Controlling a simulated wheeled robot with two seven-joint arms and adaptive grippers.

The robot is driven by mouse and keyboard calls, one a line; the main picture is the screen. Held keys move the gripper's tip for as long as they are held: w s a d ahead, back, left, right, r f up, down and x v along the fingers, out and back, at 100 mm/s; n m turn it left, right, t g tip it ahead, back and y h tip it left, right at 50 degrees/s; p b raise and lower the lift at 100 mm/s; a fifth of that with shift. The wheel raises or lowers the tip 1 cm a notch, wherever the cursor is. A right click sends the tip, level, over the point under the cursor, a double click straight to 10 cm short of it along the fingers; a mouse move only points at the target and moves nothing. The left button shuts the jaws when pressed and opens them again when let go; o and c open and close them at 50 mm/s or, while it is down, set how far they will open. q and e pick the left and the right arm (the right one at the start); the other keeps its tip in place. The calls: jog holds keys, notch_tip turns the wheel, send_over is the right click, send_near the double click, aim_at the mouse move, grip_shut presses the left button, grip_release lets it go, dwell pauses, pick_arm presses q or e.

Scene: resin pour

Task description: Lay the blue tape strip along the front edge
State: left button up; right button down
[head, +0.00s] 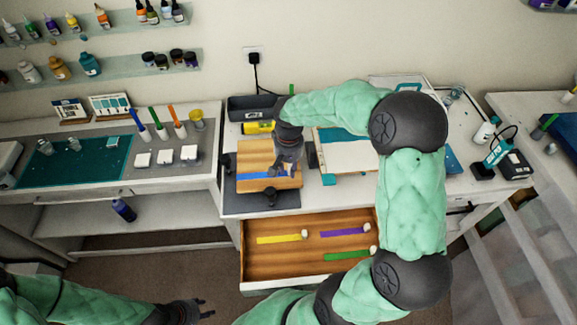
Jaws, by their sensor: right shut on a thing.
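The blue tape strip (253,176) lies across the front part of a wooden board (258,153) on the middle desk, running roughly left to right. My right gripper (279,174) comes down over the strip's right part and is shut on it. The gripper hides that end, and I cannot tell whether the strip touches the board.
An open drawer (250,271) below holds yellow (278,239), purple (342,231) and green (347,254) strips. A yellow roll (258,127) lies behind the board near a dark tray (250,107). My right arm covers much of the desk's right side.

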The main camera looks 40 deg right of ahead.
aim_at(289, 183)
jog(key=shift+f+b, duration=1.8)
jog(key=shift+f, duration=1)
jog(key=shift+f, duration=0.1)
jog(key=shift+c, duration=1.5)
grip_release()
jog(key=shift+r+p, duration=2.1)
jog(key=shift+r, duration=0.95)
jog(key=shift+f, duration=0.1)
